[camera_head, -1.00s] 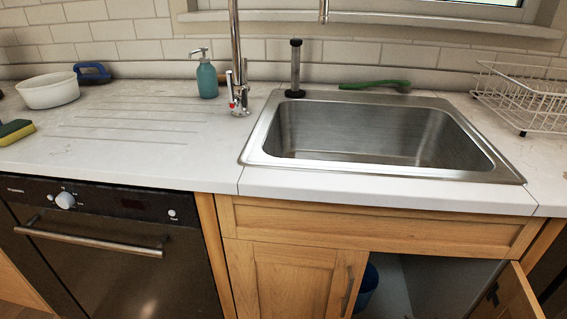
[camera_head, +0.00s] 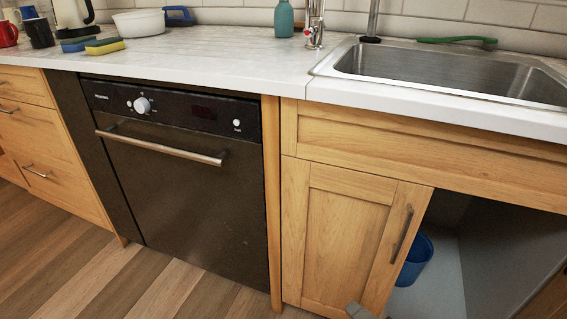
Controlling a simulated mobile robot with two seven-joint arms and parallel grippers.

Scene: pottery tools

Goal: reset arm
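Neither of my grippers can be made out in the head view. A small grey piece (camera_head: 359,311) shows at the bottom edge, in front of the wooden cabinet door (camera_head: 335,235). I cannot tell what it is. No object is seen in a gripper.
The counter (camera_head: 215,65) carries a white bowl (camera_head: 139,23), sponges (camera_head: 104,46), mugs (camera_head: 40,33) and a teal bottle (camera_head: 284,20). The sink (camera_head: 450,70) is at right. Below it, an open cabinet holds a blue bin (camera_head: 414,262). The dishwasher (camera_head: 180,175) is shut. The wood floor (camera_head: 130,285) at left is clear.

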